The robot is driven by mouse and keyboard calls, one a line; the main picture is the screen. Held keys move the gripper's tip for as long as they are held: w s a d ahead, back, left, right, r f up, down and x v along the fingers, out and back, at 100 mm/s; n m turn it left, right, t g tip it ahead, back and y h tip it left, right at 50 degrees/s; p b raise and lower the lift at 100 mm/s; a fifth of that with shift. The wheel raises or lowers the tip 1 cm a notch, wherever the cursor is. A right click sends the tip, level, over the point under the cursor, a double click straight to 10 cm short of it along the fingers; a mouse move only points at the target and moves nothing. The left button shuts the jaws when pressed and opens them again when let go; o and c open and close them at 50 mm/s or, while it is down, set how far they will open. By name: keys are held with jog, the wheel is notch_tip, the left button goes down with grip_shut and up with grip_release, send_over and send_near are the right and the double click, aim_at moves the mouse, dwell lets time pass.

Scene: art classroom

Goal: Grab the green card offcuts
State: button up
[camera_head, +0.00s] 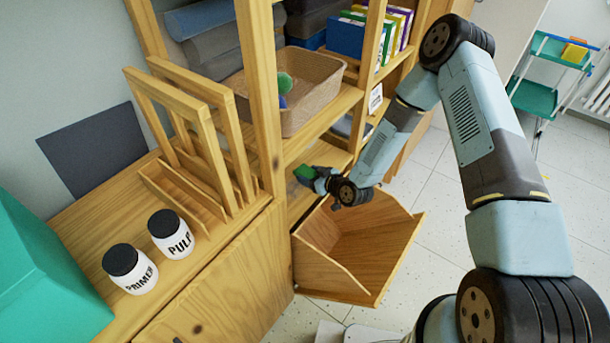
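A small green piece (304,172), which looks like the green card offcuts, shows at the tip of my gripper (313,179), in front of the wooden shelving. My gripper reaches in above the back of a tilted-out wooden bin (372,245). The gripper is small and dark here, and its fingers are partly hidden by my own wrist. I cannot tell whether they are closed on the green piece or only beside it. The visible inside of the bin looks empty.
A woven basket (318,72) with a green and a blue item stands on the shelf above. Wooden uprights (258,95) frame the opening closely. Two black-lidded jars (130,268) and a slotted wooden rack (185,190) stand on the left counter. Open tiled floor (430,250) lies right.

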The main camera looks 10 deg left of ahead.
jog(key=c, duration=0.5)
jog(key=shift+o, duration=0.2)
